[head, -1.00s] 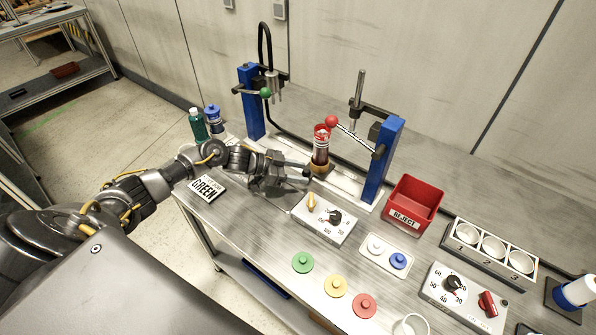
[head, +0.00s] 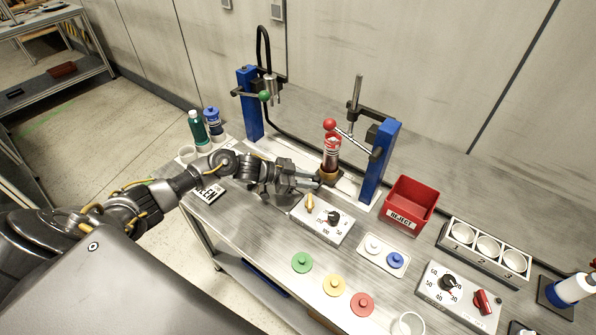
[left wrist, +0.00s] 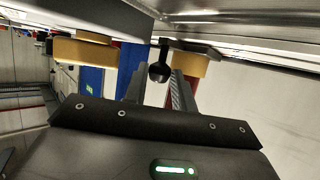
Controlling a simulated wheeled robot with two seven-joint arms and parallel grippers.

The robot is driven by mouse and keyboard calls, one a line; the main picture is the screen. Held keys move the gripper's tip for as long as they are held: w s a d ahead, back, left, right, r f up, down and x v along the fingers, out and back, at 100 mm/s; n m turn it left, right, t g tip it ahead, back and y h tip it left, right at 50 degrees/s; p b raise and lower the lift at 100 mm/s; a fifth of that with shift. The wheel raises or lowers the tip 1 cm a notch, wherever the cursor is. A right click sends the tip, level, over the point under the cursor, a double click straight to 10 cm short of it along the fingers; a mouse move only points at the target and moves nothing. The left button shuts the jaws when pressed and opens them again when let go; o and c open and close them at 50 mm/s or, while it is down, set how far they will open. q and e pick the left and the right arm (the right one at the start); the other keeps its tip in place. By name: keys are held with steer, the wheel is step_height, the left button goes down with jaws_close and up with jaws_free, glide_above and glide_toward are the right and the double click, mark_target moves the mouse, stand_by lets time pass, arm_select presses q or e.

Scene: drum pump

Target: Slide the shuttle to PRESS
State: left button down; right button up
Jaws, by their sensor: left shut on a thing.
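The shuttle, with an amber nest (head: 329,177), sits on the pale rail (head: 349,190) and carries an upright red-and-white canister (head: 331,152). It stands near the right station, a blue post (head: 380,162) with a press arm and a red-knobbed lever (head: 331,125). My left gripper (head: 316,181) is beside the shuttle's front left, shut on its dark handle. In the left wrist view a black ball knob (left wrist: 159,72) shows between the two fingers, below the shuttle's amber parts (left wrist: 190,65). No PRESS lettering is readable. My right gripper is not in view.
The left station has a blue post (head: 249,103) and a green-knobbed lever (head: 264,96). A red REJECT bin (head: 411,203) stands right of the press post. Bottles (head: 198,128) stand at the far left.

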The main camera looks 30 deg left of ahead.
arm_select(q)
steer(key=d, duration=0.3)
steer(key=d+p, duration=0.1)
steer(key=shift+s+d+r, duration=0.1)
steer(key=shift+s+d, duration=0.1)
steer(key=shift+s, duration=0.15)
steer(key=shift+s+d, duration=0.1)
steer(key=shift+d, duration=0.35)
steer(key=c, duration=1.1)
jaws_free()
steer(key=shift+d, duration=0.1)
steer(key=shift+c, duration=0.2)
steer(key=shift+a, duration=0.2)
steer(key=shift+s+a, duration=0.1)
steer(key=shift+a, duration=0.15)
steer(key=b+v, duration=0.2)
steer(key=v, duration=0.6)
steer(key=shift+s+a+r, duration=0.1)
steer(key=shift+s+a, duration=0.1)
steer(key=shift+s, duration=0.05)
steer(key=shift+s+a+r, duration=0.35)
steer(key=shift+a+r, duration=0.05)
steer(key=shift+a, duration=0.05)
